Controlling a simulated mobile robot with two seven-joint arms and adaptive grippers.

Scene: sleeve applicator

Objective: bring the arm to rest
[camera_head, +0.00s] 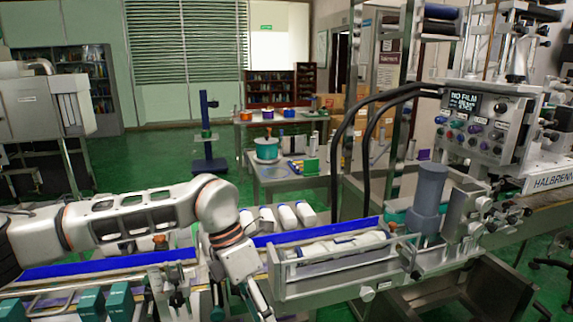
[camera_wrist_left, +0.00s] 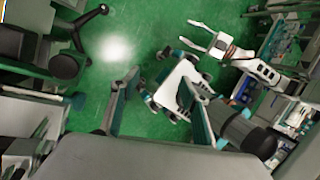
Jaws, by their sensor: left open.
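My left arm (camera_head: 140,220) comes in from the left in the head view, extends over the blue-edged conveyor and bends down at its wrist. The left gripper (camera_head: 262,305) is at the bottom edge there, partly cut off, by the near side of the conveyor. In the left wrist view, the left gripper's (camera_wrist_left: 158,80) two fingers are spread, with nothing between them. A second white arm with an orange ring, seemingly my right one, shows there; its gripper (camera_wrist_left: 196,38) has jaws apart and empty. It is not seen in the head view.
A metal-railed tray (camera_head: 285,290) with white packs stands right of my wrist. White packs (camera_head: 305,213) lie behind the blue rail (camera_head: 90,267). A grey cylinder (camera_head: 430,195) and a control box (camera_head: 480,122) reading "NO FILM" stand right. Green floor (camera_head: 130,165) is open behind.

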